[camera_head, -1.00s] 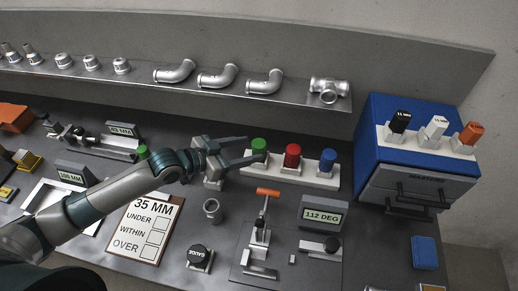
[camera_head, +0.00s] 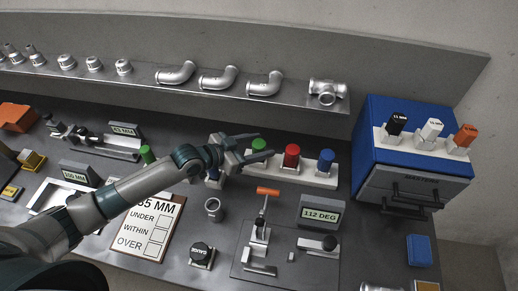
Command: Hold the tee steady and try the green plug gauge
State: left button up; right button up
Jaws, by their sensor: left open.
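The green plug gauge (camera_head: 259,145) stands in the left place of a white rack (camera_head: 312,179). My left gripper (camera_head: 264,145) is open, and its two fingers reach to either side of the green knob in this view. I cannot tell whether they touch it. A silver tee (camera_head: 327,92) lies at the right end of the back shelf. A small grey fitting (camera_head: 214,209) stands on the table in front of the gripper; its full shape is unclear. My right gripper is not in view.
Red (camera_head: 291,156) and blue (camera_head: 326,161) plugs stand close by in the rack. A clamp with an orange handle (camera_head: 267,191), a 112 DEG display (camera_head: 321,214) and a 35 MM card (camera_head: 148,226) are in front. A blue cabinet (camera_head: 411,154) stands right.

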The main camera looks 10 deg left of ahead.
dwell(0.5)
pick_arm(q)
jog(key=c, duration=1.2)
notch_tip(320, 180, up, 10)
jog(key=shift+b, duration=1.25)
jog(key=shift+s+a+r, duration=0.1)
jog(key=shift+s+a, duration=0.15)
jog(key=shift+m+g+h, duration=0.7)
jog(key=shift+m+h, duration=0.1)
jog(key=shift+m, duration=0.1)
jog(key=s+a+b, duration=0.1)
jog(key=s+a, duration=0.1)
jog(key=s, duration=0.1)
jog(key=s+a+r+b, duration=0.1)
jog(key=s+a, duration=0.2)
jog(key=s, duration=0.1)
jog(key=s+a+r+b, duration=0.1)
jog(key=s+a, duration=0.2)
jog(key=s, duration=0.1)
jog(key=shift+r, duration=0.15)
